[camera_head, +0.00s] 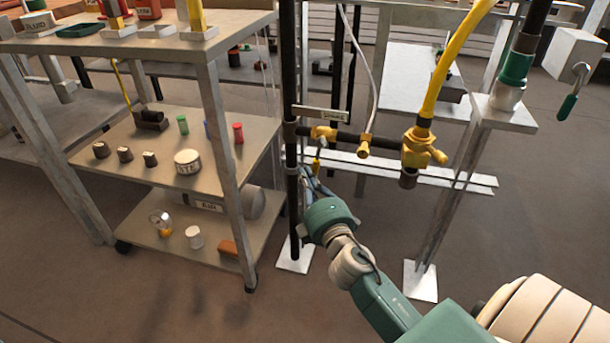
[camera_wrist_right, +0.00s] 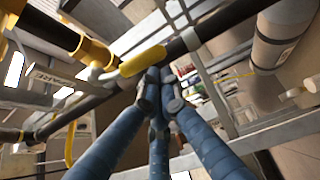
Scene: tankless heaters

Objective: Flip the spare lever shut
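A small brass-yellow valve (camera_head: 323,132) sits on a dark horizontal pipe, below a pale tag (camera_head: 320,114) whose lettering is hard to read. A thin lever (camera_head: 317,162) appears to hang down from it, across the pipe's line. My right gripper (camera_head: 306,176) is just below the valve, by the black upright pipe. In the right wrist view, the blue fingers (camera_wrist_right: 157,76) are drawn together. Their tips are at the underside of the yellow lever sleeve (camera_wrist_right: 143,60), very close or touching; I cannot tell which. No grasp on it shows. My left gripper is not in view.
A shelf cart (camera_head: 165,148) with cans, blocks and jars stands close on the left. A larger brass valve (camera_head: 424,150) with a yellow hose (camera_head: 450,62) is to the right. A green-handled lever (camera_head: 569,104) is at far right. Open floor lies in front.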

